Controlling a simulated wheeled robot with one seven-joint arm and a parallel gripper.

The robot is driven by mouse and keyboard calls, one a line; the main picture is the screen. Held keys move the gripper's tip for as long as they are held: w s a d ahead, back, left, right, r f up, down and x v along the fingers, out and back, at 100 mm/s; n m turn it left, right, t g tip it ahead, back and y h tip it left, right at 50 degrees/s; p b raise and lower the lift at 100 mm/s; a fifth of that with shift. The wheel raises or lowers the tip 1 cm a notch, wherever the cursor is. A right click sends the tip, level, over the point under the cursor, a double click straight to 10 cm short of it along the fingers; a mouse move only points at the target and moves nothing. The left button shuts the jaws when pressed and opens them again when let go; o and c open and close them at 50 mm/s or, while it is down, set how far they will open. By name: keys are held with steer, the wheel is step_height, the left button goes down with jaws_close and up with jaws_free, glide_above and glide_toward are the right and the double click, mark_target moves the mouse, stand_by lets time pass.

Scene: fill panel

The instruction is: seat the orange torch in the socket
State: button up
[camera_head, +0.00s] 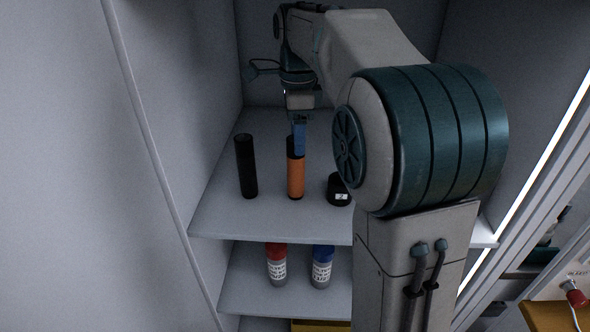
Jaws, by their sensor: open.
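The orange torch (296,181) stands upright on the upper shelf, with a black top part and a dark base. My gripper (299,138) is directly above the torch, and its blue finger overlaps the torch's black top in the view. The gripper is open; I cannot tell whether a finger touches the torch. A small black round object (338,190) with a white label sits to the right of the torch, partly hidden by my arm; I cannot tell whether it is the socket. No other socket is clearly visible.
A black cylinder (246,166) stands upright left of the torch. The upper shelf (270,222) has bare room in front. Below, a lower shelf holds a red-capped bottle (277,265) and a blue-capped bottle (321,267). Cabinet walls close in at left and back. My arm covers the right side.

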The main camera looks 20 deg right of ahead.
mark_target(296, 169)
steer(key=f, duration=0.5)
steer(key=shift+s+a+f, duration=0.2)
steer(key=shift+s, duration=0.1)
steer(key=c, duration=1.3)
